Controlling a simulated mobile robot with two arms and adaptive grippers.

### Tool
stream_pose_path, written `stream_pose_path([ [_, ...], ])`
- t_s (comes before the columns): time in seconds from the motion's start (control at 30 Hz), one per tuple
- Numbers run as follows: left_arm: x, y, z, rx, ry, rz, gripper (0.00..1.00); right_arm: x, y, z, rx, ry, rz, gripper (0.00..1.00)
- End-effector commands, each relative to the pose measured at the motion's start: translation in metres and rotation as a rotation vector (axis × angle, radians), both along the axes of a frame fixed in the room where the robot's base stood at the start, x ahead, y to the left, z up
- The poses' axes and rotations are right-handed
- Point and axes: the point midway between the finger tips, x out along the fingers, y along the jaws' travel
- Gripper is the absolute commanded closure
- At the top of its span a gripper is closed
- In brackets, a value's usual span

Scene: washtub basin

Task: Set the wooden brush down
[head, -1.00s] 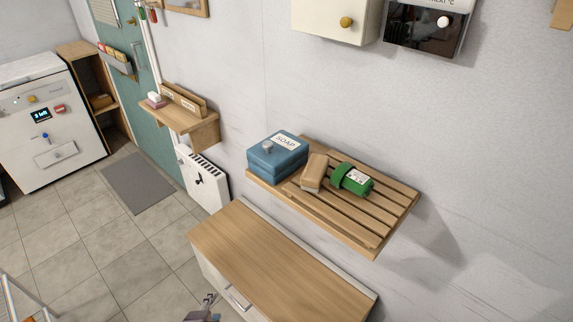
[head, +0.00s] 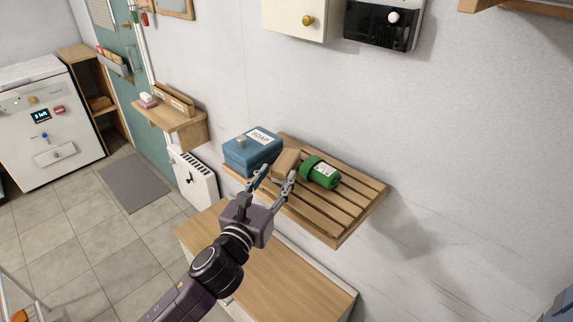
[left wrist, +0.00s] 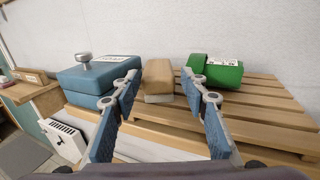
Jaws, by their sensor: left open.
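The wooden brush (head: 286,162) is a tan block with a paler underside. It lies on the slatted wooden wall shelf (head: 350,212), between the blue soap box and the green bottle. It also shows in the left wrist view (left wrist: 158,76), straight ahead between the fingers. My left gripper (head: 271,180) is open at the shelf's front edge, its fingertips on either side of the brush's near end. In the left wrist view my left gripper (left wrist: 160,80) shows a gap to the brush and holds nothing. My right gripper is not in view.
The blue soap box (head: 250,152) stands close to the left of the brush, and the green bottle (head: 320,172) lies close to its right. The shelf's right slats are bare. A wooden-topped cabinet (head: 285,265) stands below, its top clear.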

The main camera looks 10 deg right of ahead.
Motion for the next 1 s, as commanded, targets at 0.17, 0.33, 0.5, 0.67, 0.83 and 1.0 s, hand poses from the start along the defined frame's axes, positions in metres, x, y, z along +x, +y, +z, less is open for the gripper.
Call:
stream_pose_path([
  [0.17, 0.018, -0.01, 0.0, -0.002, 0.004, 0.003, 0.59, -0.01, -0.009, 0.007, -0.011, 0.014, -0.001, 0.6],
  [0.33, 0.036, -0.021, -0.001, -0.002, 0.002, 0.002, 0.59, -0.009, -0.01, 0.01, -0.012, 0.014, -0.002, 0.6],
  [0.5, 0.043, -0.026, -0.003, -0.003, 0.003, 0.002, 0.59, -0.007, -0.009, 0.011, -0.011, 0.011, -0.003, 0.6],
  [0.67, 0.043, -0.026, -0.003, -0.003, 0.003, 0.002, 0.59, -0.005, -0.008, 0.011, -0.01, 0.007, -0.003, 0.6],
  [0.83, 0.043, -0.026, -0.003, -0.003, 0.003, 0.002, 0.73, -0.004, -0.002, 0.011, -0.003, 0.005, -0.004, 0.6],
  [1.0, 0.043, -0.026, -0.003, -0.003, 0.002, 0.001, 0.91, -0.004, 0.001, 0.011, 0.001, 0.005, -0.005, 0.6],
])
